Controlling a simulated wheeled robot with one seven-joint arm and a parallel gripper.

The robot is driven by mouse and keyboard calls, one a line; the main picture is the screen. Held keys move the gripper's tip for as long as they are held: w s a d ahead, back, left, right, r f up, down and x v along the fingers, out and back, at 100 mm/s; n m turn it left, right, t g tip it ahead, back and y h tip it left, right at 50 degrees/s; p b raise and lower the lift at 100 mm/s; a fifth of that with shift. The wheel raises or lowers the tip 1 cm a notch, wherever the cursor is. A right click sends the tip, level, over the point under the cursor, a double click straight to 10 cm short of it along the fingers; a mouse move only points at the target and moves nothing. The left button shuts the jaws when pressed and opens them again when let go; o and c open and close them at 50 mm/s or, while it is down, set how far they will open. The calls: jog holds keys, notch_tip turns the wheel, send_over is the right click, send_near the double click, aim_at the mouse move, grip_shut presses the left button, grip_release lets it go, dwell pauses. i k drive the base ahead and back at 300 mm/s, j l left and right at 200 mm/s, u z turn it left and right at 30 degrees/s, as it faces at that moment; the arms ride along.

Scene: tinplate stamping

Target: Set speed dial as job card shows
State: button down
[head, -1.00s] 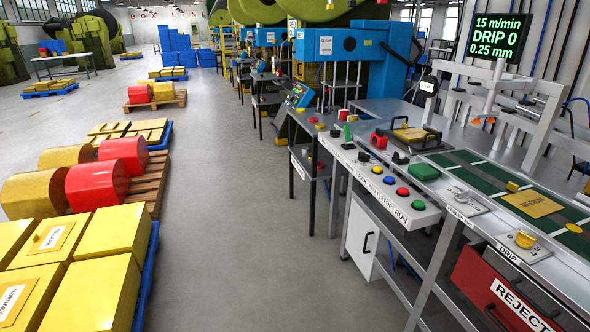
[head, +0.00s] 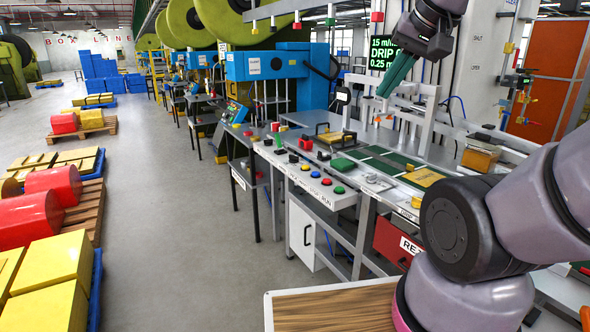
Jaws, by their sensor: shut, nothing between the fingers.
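A black screen (head: 382,52) with green text stands behind the bench; it reads 15 m/min, DRIP and 0.25 mm, its right edge cut off by my arm. A grey dial plate (head: 372,183) lies on the bench front beside the push buttons; its marks and setting are too small to read. A second plate labelled DRIP (head: 408,213) is mostly hidden behind my arm. I cannot tell which dial sets speed. My gripper (head: 382,95), with green fingers, is shut and empty, raised above the bench and pointing down and left, apart from the dials.
A control panel (head: 320,180) with several coloured buttons lies left of the dial plate. A green belt (head: 381,163) carries a yellow sheet (head: 423,177). A white frame (head: 430,105) rises behind. A red REJECT drawer (head: 392,240) is below. The aisle floor (head: 180,220) is clear.

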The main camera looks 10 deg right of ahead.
aim_at(293, 159)
jog(key=i+j, duration=0.7)
jog(key=i, duration=0.2)
jog(key=i+j+u, duration=0.1)
jog(key=i+j, duration=0.25)
jog(key=i, duration=0.1)
